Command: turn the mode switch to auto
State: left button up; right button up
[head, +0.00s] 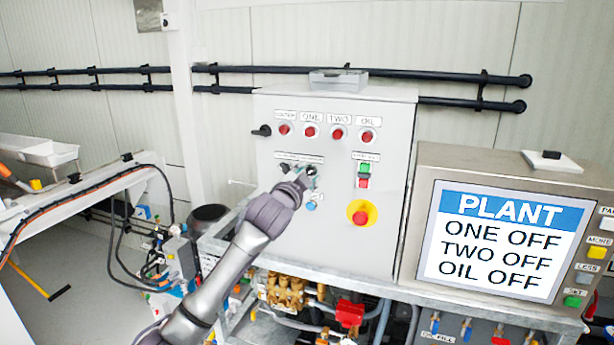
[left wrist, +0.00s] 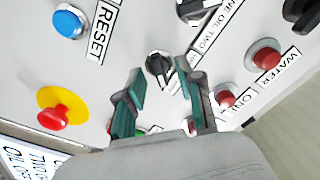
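A grey control panel (head: 340,235) carries two black rotary knobs side by side in its middle row. The right knob (head: 312,170) is partly covered by my left gripper (head: 304,178). In the left wrist view a black knob with a light pointer line (left wrist: 158,68) lies just beyond and between the green fingertips of my left gripper (left wrist: 165,88). The fingers are apart and hold nothing; I cannot tell if they touch the knob. The other knob (left wrist: 196,8) sits beside a label reading ONE OIL TWO. The mode lettering is not readable. My right gripper is out of view.
A blue RESET button (left wrist: 68,23) and a red emergency stop on yellow (head: 360,214) are close by. Red lamps or buttons (head: 311,132) line the panel's top. A screen (head: 505,240) reads PLANT, ONE OFF, TWO OFF, OIL OFF. Pipework (head: 285,292) lies below.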

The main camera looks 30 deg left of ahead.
pick_arm(q)
jog(key=shift+s, duration=0.15)
jog(key=v, duration=1.1)
jog(key=shift+s, duration=0.35)
jog(key=shift+f, duration=0.1)
